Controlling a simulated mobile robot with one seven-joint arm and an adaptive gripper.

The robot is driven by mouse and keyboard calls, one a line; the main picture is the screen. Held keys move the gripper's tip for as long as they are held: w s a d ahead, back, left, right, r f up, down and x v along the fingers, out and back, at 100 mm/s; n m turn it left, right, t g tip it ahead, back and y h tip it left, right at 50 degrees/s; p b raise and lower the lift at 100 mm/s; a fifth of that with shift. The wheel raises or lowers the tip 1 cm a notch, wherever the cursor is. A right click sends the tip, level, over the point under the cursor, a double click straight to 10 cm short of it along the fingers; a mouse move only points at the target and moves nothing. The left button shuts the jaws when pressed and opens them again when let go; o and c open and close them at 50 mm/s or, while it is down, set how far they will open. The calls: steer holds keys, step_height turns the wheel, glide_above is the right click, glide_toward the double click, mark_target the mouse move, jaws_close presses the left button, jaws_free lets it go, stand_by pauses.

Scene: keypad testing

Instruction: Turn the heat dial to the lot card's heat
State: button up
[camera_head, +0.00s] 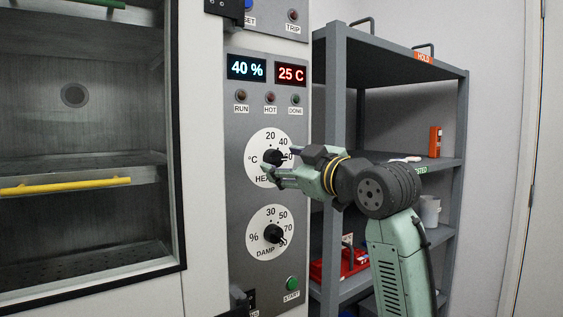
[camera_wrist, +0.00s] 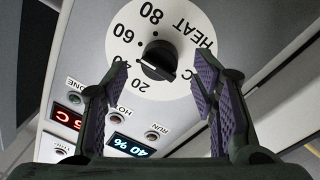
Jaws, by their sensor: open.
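The heat dial (camera_head: 258,141) is a white disc with a black knob on the grey panel; in the wrist view its face (camera_wrist: 185,22) shows 20, 40, 60 and 80. The knob (camera_wrist: 158,60) has a small white mark on the side toward 40, but I cannot tell its exact setting. My gripper (camera_head: 281,161) is open in front of the dial and partly covers it. In the wrist view my fingers (camera_wrist: 161,66) stand either side of the knob, with gaps showing. No readable lot card shows.
The damp dial (camera_head: 260,243) sits below, above a green start button (camera_head: 292,283). Displays (camera_head: 246,68) read 40 % and 25 C. A grey shelf (camera_head: 340,100) with an orange item and red bin stands right, close to my arm.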

steer(key=v, duration=1)
